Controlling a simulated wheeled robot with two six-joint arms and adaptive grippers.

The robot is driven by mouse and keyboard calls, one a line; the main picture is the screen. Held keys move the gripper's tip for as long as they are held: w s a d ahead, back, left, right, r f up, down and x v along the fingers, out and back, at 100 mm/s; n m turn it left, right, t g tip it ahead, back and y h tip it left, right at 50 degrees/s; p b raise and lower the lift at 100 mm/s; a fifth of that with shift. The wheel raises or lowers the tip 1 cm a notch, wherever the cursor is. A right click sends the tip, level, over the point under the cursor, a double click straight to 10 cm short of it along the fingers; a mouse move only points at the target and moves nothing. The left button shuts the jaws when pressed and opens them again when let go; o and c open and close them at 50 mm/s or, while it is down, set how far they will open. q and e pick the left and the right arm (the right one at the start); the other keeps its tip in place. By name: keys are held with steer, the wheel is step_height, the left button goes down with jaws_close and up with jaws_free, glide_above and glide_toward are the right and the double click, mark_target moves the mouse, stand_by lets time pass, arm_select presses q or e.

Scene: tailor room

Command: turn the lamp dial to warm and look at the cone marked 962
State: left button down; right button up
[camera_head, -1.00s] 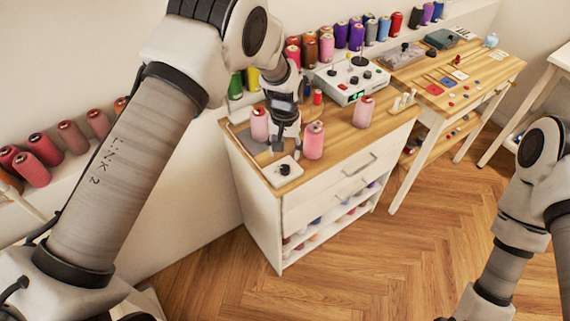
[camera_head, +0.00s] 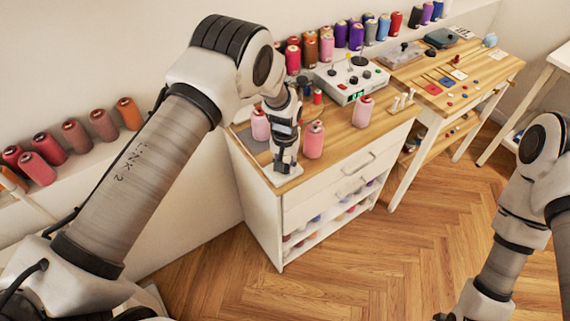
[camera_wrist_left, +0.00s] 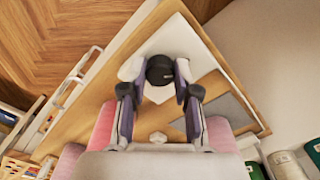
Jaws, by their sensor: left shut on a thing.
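The black dial (camera_wrist_left: 160,69) sits on a white base plate (camera_wrist_left: 176,38) at the near left corner of the cabinet top. My left gripper (camera_wrist_left: 160,74) is shut on the dial from above, one finger on each side. In the head view the gripper (camera_head: 284,168) hides the dial, and only part of the base plate (camera_head: 293,180) shows. Three pink cones stand upright on the cabinet: one left of the gripper (camera_head: 260,126), one just right of it (camera_head: 314,140), one farther back (camera_head: 363,112). No number is readable on them. My right gripper is out of view.
A grey mat (camera_wrist_left: 230,110) lies beside the base plate. A white control box (camera_head: 352,80) stands farther back on the cabinet. Several thread cones line the wall shelf. A second wooden table (camera_head: 490,78) with small items stands beyond. The floor in front is clear.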

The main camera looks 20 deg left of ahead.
arm_select(q)
steer(key=shift+f+m, duration=0.1)
steer(key=shift+m, duration=0.4)
steer(key=m+b, duration=0.1)
steer(key=m, duration=0.2)
steer(key=shift+m, duration=0.3)
steer(key=m, duration=0.6)
steer(key=shift+a, duration=0.1)
steer(key=c, duration=0.8)
jaws_free()
steer(key=shift+c, duration=0.2)
steer(key=shift+w, duration=0.1)
